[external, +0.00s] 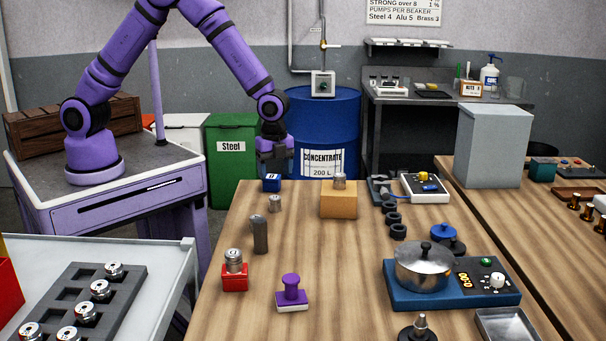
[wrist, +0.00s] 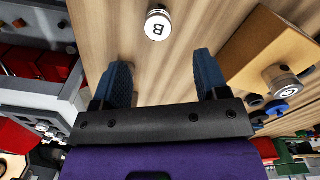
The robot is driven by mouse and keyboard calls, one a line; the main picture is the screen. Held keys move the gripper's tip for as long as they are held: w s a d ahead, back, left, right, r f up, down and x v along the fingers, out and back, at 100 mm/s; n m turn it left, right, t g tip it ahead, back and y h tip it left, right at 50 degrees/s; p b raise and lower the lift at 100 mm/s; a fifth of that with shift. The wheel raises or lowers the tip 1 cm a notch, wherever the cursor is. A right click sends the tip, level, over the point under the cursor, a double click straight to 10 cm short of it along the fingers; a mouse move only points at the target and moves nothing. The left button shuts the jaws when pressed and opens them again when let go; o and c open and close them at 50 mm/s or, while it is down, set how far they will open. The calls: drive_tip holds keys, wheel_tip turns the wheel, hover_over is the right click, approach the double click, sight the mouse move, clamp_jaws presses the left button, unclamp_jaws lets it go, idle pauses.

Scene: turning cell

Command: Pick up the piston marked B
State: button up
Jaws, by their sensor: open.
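The piston marked B (wrist: 158,24) stands upright on the wooden table, its white top with the letter facing up in the wrist view. In the external view a small metal piston (external: 275,204), which appears to be the same one, stands left of the wooden block; its letter is not readable there. My gripper (external: 275,160) hangs above the table's far left edge, pointing down, open and empty. In the wrist view my gripper's two blue fingers (wrist: 161,65) are spread apart, with piston B beyond their tips and roughly between them, not touched.
A piston marked C (wrist: 281,78) stands on the wooden block (external: 338,204). A dark cylinder (external: 260,235) and a red block (external: 235,279) bearing a piston stand nearer. A purple-handled stamp (external: 291,292) is at the front.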

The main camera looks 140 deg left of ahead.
sight(275, 197)
wheel_tip(275, 197, down, 10)
drive_tip(key=shift+s+d+f, duration=0.1)
drive_tip(key=c, duration=1.1)
drive_tip(key=shift+o, duration=0.2)
